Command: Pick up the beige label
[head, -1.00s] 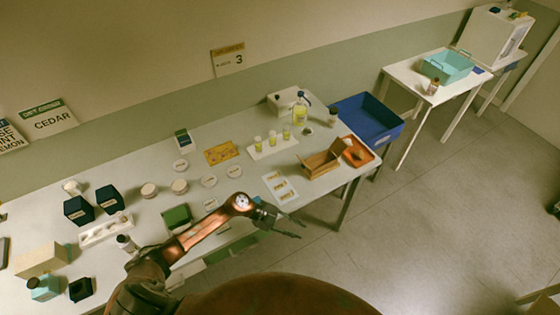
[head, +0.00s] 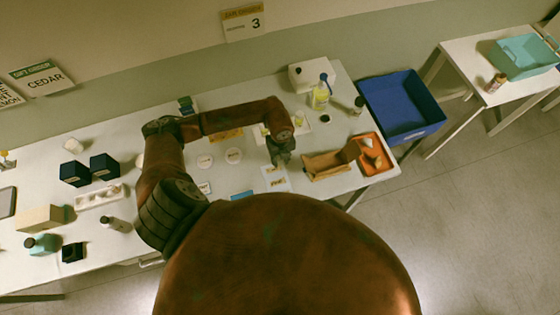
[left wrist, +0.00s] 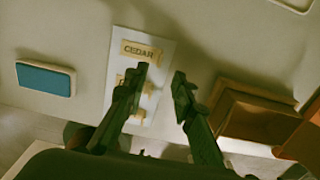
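A white sheet (left wrist: 168,55) lies on the table and carries beige labels. The top label (left wrist: 141,51) reads CEDAR. Another beige label (left wrist: 127,83) lies below it, partly hidden by a finger, and its text cannot be read. In the head view the sheet (head: 268,187) is partly hidden under my left gripper (head: 281,161). In the left wrist view my left gripper (left wrist: 160,75) is open, with nothing between its fingers. Its fingertips are over the sheet, just below and to the right of the CEDAR label. My right gripper is out of view.
A wooden box (head: 325,165) and an orange tray (head: 381,163) stand right of the sheet. A blue-topped block (left wrist: 45,78) lies to its left. Dark boxes (head: 104,167) stand farther left. A blue bin (head: 408,108) is beyond the table's right end.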

